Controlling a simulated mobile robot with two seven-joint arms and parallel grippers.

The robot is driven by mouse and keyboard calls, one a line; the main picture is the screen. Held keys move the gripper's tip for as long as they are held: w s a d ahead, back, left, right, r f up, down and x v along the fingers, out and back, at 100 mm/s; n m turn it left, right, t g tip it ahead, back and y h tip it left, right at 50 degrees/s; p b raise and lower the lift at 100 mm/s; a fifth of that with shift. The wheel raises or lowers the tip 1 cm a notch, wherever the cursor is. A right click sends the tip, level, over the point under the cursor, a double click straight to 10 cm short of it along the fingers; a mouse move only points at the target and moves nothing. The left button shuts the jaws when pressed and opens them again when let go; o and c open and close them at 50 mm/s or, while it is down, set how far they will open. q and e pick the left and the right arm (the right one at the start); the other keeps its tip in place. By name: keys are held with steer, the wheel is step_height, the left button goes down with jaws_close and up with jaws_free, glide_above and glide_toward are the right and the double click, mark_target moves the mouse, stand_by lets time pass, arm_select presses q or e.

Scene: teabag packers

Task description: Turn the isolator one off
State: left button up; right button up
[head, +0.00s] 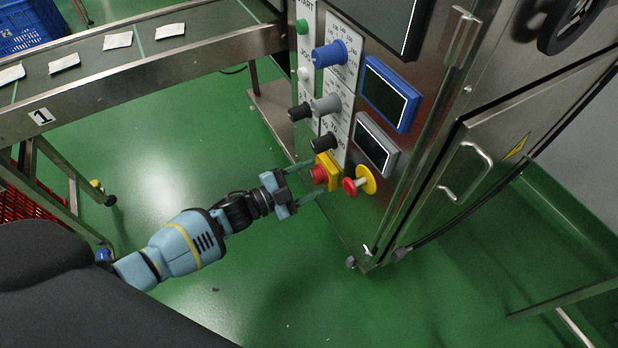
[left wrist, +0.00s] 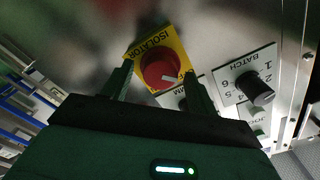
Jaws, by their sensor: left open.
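The isolator is a red rotary knob (left wrist: 160,69) on a yellow plate (left wrist: 146,47) marked ISOLATOR. In the head view the red knob (head: 319,174) sits low on the steel machine panel. A white mark on it points to the right in the left wrist view. My left gripper (head: 305,180) is open, its two fingers reaching toward the panel on either side of the knob. In the left wrist view the fingers of my left gripper (left wrist: 157,74) flank the knob; whether they touch it I cannot tell. My right gripper is not in view.
A red mushroom button (head: 349,186) on a yellow disc is just right of the isolator. Black knobs (head: 323,142), a grey knob (head: 325,104) and a blue knob (head: 330,54) sit above. A conveyor (head: 120,70) with white packets is at upper left. Green floor (head: 255,285) is open below.

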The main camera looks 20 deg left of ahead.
arm_select(q)
steer(key=p+v, duration=0.1)
steer(key=v, duration=0.6)
steer(key=shift+s+a+p, duration=0.15)
steer(key=shift+s+p, duration=0.05)
steer(key=shift+p, duration=0.15)
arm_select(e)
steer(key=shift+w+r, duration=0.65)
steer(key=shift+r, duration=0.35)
